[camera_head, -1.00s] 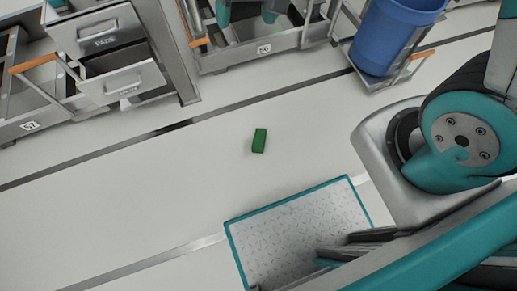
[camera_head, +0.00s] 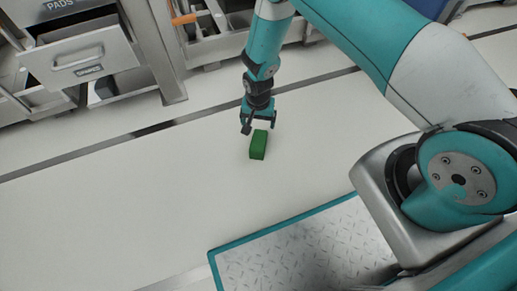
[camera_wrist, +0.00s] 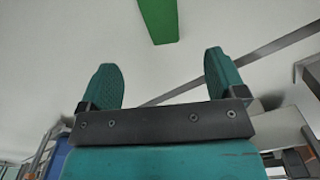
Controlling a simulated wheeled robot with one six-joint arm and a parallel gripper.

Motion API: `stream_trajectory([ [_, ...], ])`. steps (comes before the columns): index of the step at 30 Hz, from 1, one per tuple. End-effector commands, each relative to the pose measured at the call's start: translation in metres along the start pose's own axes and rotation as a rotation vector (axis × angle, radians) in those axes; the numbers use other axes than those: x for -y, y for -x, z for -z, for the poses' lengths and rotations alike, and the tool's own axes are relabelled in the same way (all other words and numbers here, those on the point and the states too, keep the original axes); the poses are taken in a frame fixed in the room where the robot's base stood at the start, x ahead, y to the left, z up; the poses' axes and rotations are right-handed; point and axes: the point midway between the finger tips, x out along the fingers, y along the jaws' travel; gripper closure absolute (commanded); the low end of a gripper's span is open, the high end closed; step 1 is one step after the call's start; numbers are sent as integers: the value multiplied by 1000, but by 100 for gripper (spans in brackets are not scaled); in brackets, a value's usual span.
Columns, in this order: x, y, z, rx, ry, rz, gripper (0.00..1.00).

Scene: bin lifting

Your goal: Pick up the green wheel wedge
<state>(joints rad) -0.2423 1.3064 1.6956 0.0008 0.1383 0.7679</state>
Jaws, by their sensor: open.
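The green wheel wedge (camera_head: 258,146) lies on the pale floor in the middle of the head view. In the wrist view its near end (camera_wrist: 158,20) shows at the top edge, beyond and between my fingertips; the rest is cut off. My gripper (camera_head: 259,122) is open and empty, just behind the wedge in the head view, with its fingers apart. In the wrist view both teal fingertips of my gripper (camera_wrist: 163,72) stand wide apart. The fingers do not appear to touch the wedge. The exact height above the floor cannot be told.
A grey drawer cabinet (camera_head: 83,62) with open drawers stands at the upper left. A cart with an orange handle (camera_head: 185,20) stands behind my gripper. Part of a blue bin (camera_head: 425,8) shows at the top right. The floor left of the wedge is clear.

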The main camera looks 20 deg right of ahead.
Motion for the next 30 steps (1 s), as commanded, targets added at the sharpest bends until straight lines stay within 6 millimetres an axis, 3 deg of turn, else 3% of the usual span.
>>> stream_trajectory([
  [1, -1, -19, -1, 2, 0, -2, 11],
  [9, 0, -80, -1, 2, 1, -1, 11],
  [13, 0, -97, 0, 1, 2, 0, 11],
  [22, 0, -112, 0, 1, 2, 0, 11],
  [30, 0, -150, 0, 2, 2, -1, 11],
])
